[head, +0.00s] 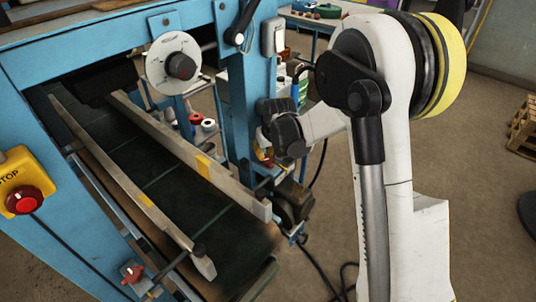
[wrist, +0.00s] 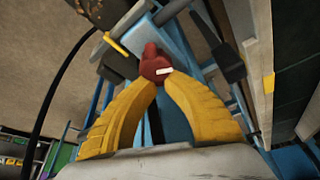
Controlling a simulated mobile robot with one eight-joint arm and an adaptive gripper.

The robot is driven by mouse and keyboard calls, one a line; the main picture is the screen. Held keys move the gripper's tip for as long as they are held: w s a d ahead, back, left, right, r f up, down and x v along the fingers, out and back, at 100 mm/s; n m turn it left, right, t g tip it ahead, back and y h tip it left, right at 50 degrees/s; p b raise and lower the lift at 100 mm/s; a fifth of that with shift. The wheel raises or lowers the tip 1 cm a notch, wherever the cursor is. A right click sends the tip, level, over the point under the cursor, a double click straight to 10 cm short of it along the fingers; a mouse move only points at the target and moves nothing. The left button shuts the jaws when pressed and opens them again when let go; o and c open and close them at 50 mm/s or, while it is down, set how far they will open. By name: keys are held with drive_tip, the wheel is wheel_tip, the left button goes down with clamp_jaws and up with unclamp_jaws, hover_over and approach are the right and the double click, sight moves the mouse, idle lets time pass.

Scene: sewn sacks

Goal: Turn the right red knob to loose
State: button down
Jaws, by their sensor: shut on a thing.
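In the wrist view, the right red knob (wrist: 153,58) sits between the tips of my two yellow fingers. My gripper (wrist: 156,80) is shut on it, with a finger on each side. A small white mark shows on the knob's near face; I cannot read any loose or tight label. In the head view, my arm reaches to the far side of the blue machine frame, and the right knob is hidden there. Another red knob (head: 132,272) sits at the near left of the conveyor, apart from my gripper.
The dark green conveyor belt (head: 185,222) runs between two side rails. A yellow stop box with a red button (head: 24,202) is at the left. A white dial with a black knob (head: 181,66) stands above the belt. Blue posts and cables are close to my arm.

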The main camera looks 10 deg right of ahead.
drive_tip(key=n, duration=0.1)
drive_tip(key=n+y, duration=0.1)
drive_tip(key=n, duration=0.1)
drive_tip(key=a+n+g+y, duration=0.1)
drive_tip(key=n, duration=0.1)
drive_tip(key=shift+s, duration=0.35)
drive_tip(key=shift+n, duration=0.4)
drive_tip(key=shift+f, duration=0.1)
drive_tip(key=c, duration=1.2)
unclamp_jaws()
drive_tip(key=shift+r, duration=0.2)
drive_tip(key=v, duration=1.1)
drive_tip(key=shift+s+d+r, duration=0.15)
drive_tip(key=shift+r, duration=0.2)
